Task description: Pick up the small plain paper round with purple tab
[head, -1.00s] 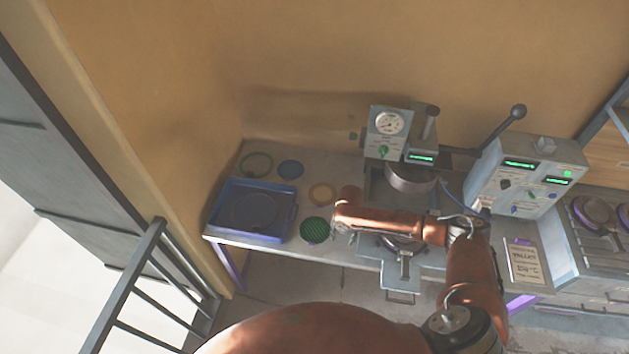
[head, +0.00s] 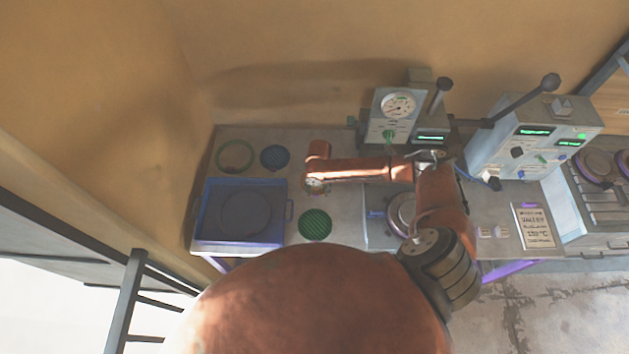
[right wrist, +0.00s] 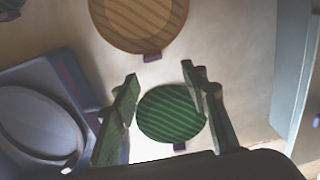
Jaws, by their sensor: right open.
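My right gripper (head: 316,184) is above the bench, over the spot of the tan round, and hides most of it in the head view. In the right wrist view my right gripper (right wrist: 160,74) is open and empty. The tan round (right wrist: 138,24) with faint stripes and a purple tab lies ahead of the fingertips. A green striped round (head: 316,224) with a purple tab also shows between the fingers in the wrist view (right wrist: 171,114). I cannot single out a plainer round with a purple tab. My left gripper is not in view.
A blue tray (head: 272,186) holding a dark disc (head: 246,213) stands left on the bench. A green ring (head: 234,142) and a blue round (head: 274,157) lie behind it. A press with a gauge (head: 398,104) and a grey control box (head: 535,135) stand right.

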